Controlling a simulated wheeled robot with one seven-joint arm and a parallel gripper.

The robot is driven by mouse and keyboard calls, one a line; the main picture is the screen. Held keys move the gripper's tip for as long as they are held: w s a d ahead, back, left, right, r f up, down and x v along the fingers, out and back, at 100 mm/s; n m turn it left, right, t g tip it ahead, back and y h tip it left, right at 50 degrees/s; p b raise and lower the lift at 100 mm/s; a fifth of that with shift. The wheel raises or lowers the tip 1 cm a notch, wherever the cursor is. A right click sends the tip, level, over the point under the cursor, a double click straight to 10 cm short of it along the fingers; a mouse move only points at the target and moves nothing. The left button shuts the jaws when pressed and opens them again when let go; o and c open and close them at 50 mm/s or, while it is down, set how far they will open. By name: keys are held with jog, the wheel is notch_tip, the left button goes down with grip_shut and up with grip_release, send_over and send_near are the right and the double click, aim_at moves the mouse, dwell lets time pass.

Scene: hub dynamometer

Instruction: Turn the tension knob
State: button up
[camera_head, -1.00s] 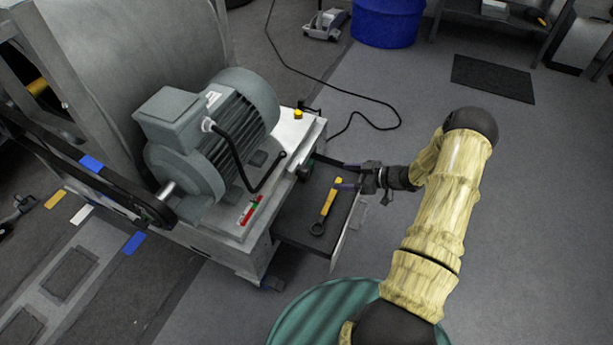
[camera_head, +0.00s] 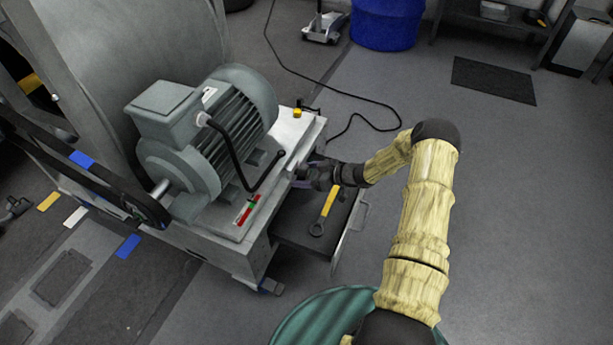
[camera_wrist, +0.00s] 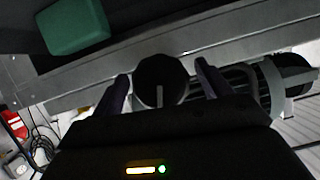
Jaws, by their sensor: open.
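The tension knob (camera_wrist: 160,82) is a round black knob with a pale pointer line, in the middle of the wrist view. My gripper (camera_wrist: 163,88) is open, with one finger on either side of the knob; whether the fingers touch it I cannot tell. In the head view my gripper (camera_head: 306,172) is at the right side of the grey machine frame (camera_head: 262,222), and it hides the knob there.
A grey motor (camera_head: 205,140) with a black cable stands on the frame. Below my gripper an open drawer (camera_head: 298,232) holds a yellow-handled wrench (camera_head: 324,212). A yellow button (camera_head: 297,113) sits on the frame's corner.

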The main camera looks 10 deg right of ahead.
jog(key=shift+a, duration=0.1)
jog(key=c, duration=1)
jog(key=shift+n+t+h+p, duration=0.5)
jog(key=shift+n+t+p, duration=0.15)
jog(key=shift+n, duration=0.65)
jog(key=o, duration=1)
jog(key=shift+d+r, duration=0.1)
jog(key=shift+d, duration=0.1)
